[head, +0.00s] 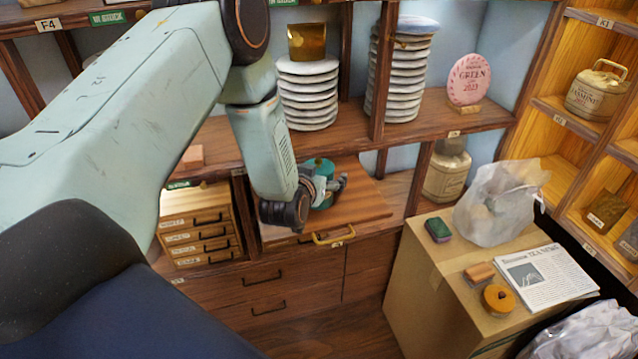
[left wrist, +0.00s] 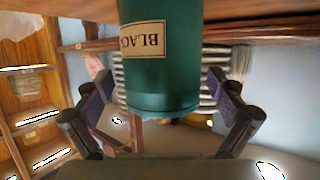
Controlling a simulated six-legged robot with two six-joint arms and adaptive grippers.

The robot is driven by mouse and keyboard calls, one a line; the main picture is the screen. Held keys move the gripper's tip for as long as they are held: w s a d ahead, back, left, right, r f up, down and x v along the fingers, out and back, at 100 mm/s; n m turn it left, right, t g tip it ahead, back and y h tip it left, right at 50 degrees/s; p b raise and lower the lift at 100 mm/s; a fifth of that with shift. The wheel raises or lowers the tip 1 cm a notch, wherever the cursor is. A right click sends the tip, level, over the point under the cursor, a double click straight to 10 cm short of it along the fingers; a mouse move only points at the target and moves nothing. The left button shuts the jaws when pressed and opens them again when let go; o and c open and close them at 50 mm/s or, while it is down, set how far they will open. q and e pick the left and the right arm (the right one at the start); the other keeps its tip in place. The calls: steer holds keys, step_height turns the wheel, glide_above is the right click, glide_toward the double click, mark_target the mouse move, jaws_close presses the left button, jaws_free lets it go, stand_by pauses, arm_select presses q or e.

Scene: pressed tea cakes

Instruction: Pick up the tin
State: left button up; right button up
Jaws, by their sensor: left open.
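The tin is a teal cylinder with a cream label reading "BLAC…". In the head view the tin (head: 319,167) is partly hidden behind my left gripper, at the wooden pull-out board (head: 366,207) below the shelf of plates. In the left wrist view, which is upside down, the tin (left wrist: 160,75) fills the top middle, close to the camera. My left gripper (head: 331,188) is open. In the left wrist view its fingers stand on both sides of the tin, with gaps visible between them and it. My right gripper is not in view.
Stacks of plates (head: 308,92) and a pink round sign (head: 469,79) stand on the shelf above. Small labelled drawers (head: 200,226) are at left. A cardboard box (head: 430,275) at right bears a plastic bag (head: 499,204), a newspaper (head: 541,276) and small cakes.

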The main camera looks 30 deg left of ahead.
arm_select(q)
steer(key=shift+w+a+f, duration=0.1)
steer(key=shift+a+f, duration=0.1)
steer(key=shift+a, duration=0.1)
steer(key=c, duration=0.3)
steer(key=shift+d+r, duration=0.15)
steer(key=shift+d, duration=0.1)
steer(key=c, duration=0.6)
steer(key=shift+a, duration=0.15)
steer(key=c, duration=0.5)
steer(key=shift+c, duration=0.9)
